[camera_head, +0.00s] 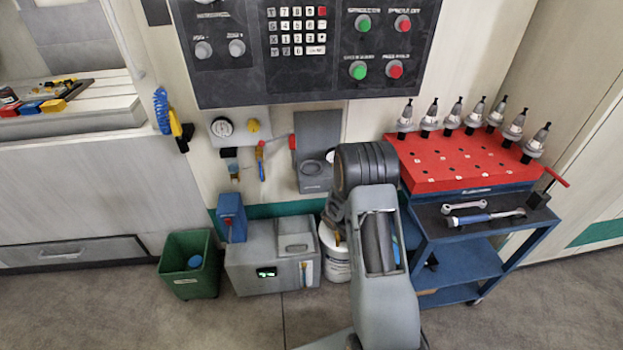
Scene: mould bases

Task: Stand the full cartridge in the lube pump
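The lube pump appears to be the grey wall bracket (316,130) below the control panel. It has a round seat (312,168) on its ledge and a red-ended lever (292,142) at its left. I see no cartridge standing in the visible part of the seat. A small white round thing (330,156) shows at the ledge's right, partly hidden by my arm; I cannot tell what it is. I cannot pick out the full cartridge for certain. My gripper is hidden behind my own arm, which rises in front of the pump's right side.
A green bin (175,282) holds a blue round thing (194,262). A grey tank (258,262) with a blue box stands beside it. A white bucket (336,270) is partly behind my arm. At right, a blue cart (460,262) carries a red rack (450,165) of toolholders and wrenches.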

